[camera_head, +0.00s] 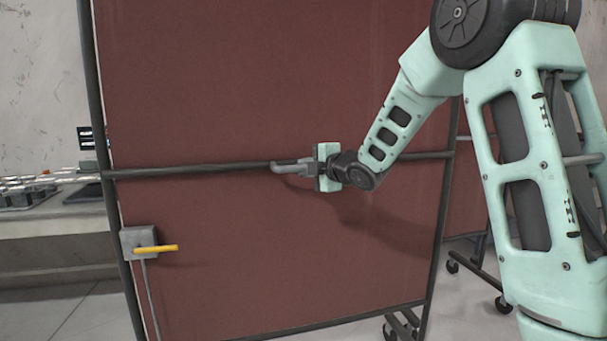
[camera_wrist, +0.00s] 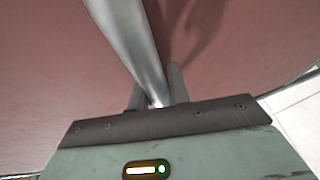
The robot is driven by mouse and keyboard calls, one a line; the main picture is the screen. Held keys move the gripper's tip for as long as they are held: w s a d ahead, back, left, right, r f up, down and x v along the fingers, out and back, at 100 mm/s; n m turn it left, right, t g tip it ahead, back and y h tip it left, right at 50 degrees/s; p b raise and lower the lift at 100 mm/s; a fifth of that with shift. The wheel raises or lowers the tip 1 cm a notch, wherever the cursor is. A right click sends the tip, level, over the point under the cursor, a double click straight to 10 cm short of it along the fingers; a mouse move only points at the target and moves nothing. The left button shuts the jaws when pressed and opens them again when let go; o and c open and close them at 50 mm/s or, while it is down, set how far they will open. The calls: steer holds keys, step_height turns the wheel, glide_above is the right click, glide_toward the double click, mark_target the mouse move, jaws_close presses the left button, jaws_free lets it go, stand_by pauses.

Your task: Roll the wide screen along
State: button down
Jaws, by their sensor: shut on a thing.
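The wide screen (camera_head: 250,90) is a dark red panel in a dark metal frame, and it fills most of the head view. A horizontal rail (camera_head: 200,170) crosses it at mid height. My gripper (camera_head: 285,167) is shut on this rail, right of the panel's middle. In the wrist view the rail (camera_wrist: 135,45) runs between the fingers of my gripper (camera_wrist: 160,92), with the red panel (camera_wrist: 60,70) behind. A grey box with a yellow lever (camera_head: 165,248) sits low on the screen's left post. Wheels (camera_head: 402,325) show under its right post.
A counter (camera_head: 50,240) with trays stands behind the screen on the left. Part of another red screen (camera_head: 465,190) on castors stands behind on the right. Pale tiled floor (camera_head: 75,315) shows at the lower left.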

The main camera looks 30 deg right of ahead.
steer(key=shift+s+a+f, duration=0.1)
steer(key=shift+s+f, duration=0.05)
steer(key=shift+s, duration=0.3)
steer(key=shift+s+a+f, duration=0.1)
steer(key=shift+s, duration=0.3)
steer(key=c, duration=1.3)
jaws_free()
steer(key=shift+s+r, duration=0.1)
steer(key=shift+r, duration=0.05)
steer(key=p+v, duration=0.1)
steer(key=v, duration=1.6)
steer(key=shift+s, duration=0.25)
steer(key=shift+a, duration=0.1)
